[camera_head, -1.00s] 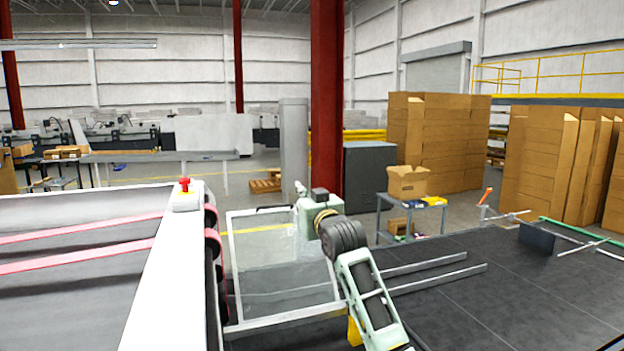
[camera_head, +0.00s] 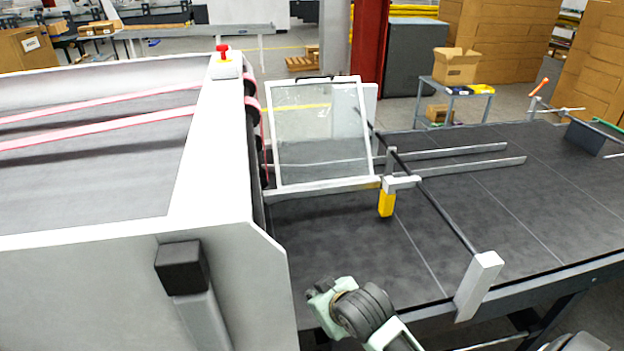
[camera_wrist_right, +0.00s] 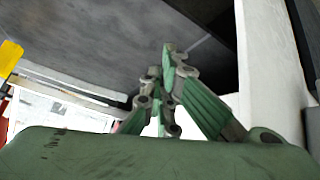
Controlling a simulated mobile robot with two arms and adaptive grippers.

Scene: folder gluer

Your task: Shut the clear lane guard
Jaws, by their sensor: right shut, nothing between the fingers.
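The clear lane guard (camera_head: 318,130) is a see-through panel in a white frame with a dark handle at its top edge. In the head view it stands tilted up above the lane, beside the white machine housing. My right gripper (camera_wrist_right: 167,62) is shut and empty in the right wrist view, its green fingers together. In the head view my right arm's green end (camera_head: 328,300) is low in front of the table's near edge, well apart from the guard; its fingertips are not clear there. My left gripper is not in view.
A dark rod with a white end block (camera_head: 480,278) crosses the dark table (camera_head: 430,230) on the right. A yellow block (camera_head: 387,203) hangs near the guard's lower right corner. A red button (camera_head: 222,50) tops the housing. A black block (camera_head: 181,267) stands at its front.

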